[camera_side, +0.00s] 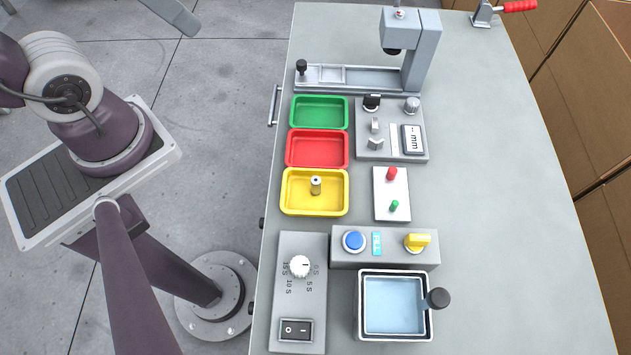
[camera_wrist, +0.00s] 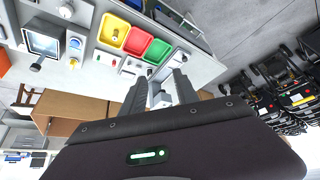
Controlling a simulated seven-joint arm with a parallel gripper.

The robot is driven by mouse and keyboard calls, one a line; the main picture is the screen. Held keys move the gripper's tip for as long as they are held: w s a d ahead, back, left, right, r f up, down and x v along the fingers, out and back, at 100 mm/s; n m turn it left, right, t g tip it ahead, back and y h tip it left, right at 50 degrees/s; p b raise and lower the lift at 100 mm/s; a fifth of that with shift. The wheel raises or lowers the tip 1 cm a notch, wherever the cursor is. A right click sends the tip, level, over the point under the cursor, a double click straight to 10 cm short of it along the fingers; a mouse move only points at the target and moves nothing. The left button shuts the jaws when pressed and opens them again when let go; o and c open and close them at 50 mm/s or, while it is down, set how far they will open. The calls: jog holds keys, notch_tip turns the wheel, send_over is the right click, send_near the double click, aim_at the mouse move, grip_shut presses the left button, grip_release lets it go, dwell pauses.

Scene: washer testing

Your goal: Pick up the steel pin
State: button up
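The steel pin (camera_side: 316,185) appears to be the short, upright metallic cylinder with a dark hole in its top, standing in the yellow tray (camera_side: 285,207). In the wrist view the pin (camera_wrist: 116,33) is a small speck in the yellow tray (camera_wrist: 104,38). My gripper (camera_wrist: 158,84) shows in the wrist view with its two grey fingers apart and no pin between them. It is well away from the yellow tray. The fingertips do not show in the side view.
A red tray (camera_side: 290,164) and green tray (camera_side: 294,124) line up beyond the yellow one. A tall grey stand (camera_side: 424,50) is at the back. A gauge box (camera_side: 391,153), a plate with red and green pegs (camera_side: 380,212), a button box (camera_side: 385,259) and a water bath (camera_side: 394,305) stand right and front.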

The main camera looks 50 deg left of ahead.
jog(key=shift+o, duration=0.7)
jog(key=n+g+h, duration=0.8)
jog(key=n+h, duration=0.4)
jog(key=n, duration=0.4)
send_near(315, 178)
jog(key=x, duration=0.3)
jog(key=shift+s, duration=0.1)
jog(key=shift+d+f, duration=0.15)
jog(key=shift+d, duration=0.3)
jog(key=x, duration=0.6)
jog(key=shift+d+f, duration=0.2)
grip_shut()
